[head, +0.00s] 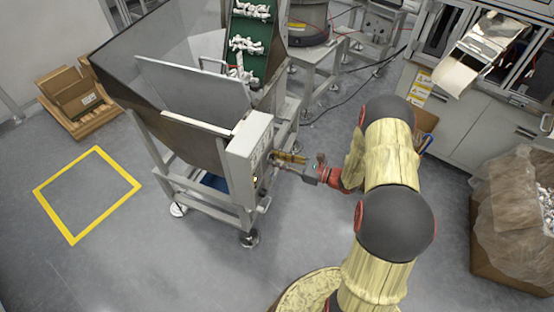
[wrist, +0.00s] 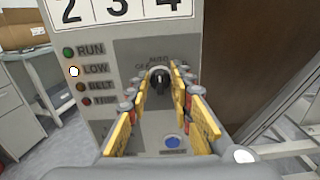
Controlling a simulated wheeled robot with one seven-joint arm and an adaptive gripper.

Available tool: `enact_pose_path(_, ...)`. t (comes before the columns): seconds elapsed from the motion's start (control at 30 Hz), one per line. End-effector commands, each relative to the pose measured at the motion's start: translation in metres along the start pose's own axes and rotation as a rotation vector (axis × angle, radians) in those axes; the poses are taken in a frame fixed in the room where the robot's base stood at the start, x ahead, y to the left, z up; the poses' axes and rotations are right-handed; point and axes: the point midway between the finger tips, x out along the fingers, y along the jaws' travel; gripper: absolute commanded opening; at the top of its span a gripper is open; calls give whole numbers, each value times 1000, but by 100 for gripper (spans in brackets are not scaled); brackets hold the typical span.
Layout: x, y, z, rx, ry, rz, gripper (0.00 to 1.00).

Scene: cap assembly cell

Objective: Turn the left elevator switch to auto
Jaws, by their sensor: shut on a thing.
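The elevator's control panel (head: 247,160) is a light grey box on the side of the hopper. The black switch knob (wrist: 159,82) sits on this panel, under small lettering that reads AUTO at the top and what looks like OFF at the upper left. My gripper (wrist: 161,88) faces the panel, with its yellow-padded fingers shut on the knob from both sides. In the head view my gripper (head: 275,158) reaches the panel from the right, and the knob is hidden there. The knob looks roughly upright, but its exact pointing is hard to tell.
Indicator lamps for RUN (wrist: 68,52), LOW (wrist: 74,71) and BELT (wrist: 81,87) line the panel's left; LOW glows white. A blue button (wrist: 172,142) sits below the knob. The hopper (head: 165,85) stands left. A bagged box (head: 515,220) stands right.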

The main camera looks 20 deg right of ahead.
Motion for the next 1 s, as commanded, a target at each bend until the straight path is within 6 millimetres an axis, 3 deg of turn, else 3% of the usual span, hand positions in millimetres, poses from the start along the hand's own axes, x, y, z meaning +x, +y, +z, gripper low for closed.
enact_pose_path(0.57,0,0,-2,-34,2,-1,0)
enact_pose_path(0.6,0,0,-2,-34,2,-1,24)
enact_pose_path(0.87,0,0,-1,-34,1,-1,39)
enact_pose_path(1.0,0,0,0,-34,1,0,40)
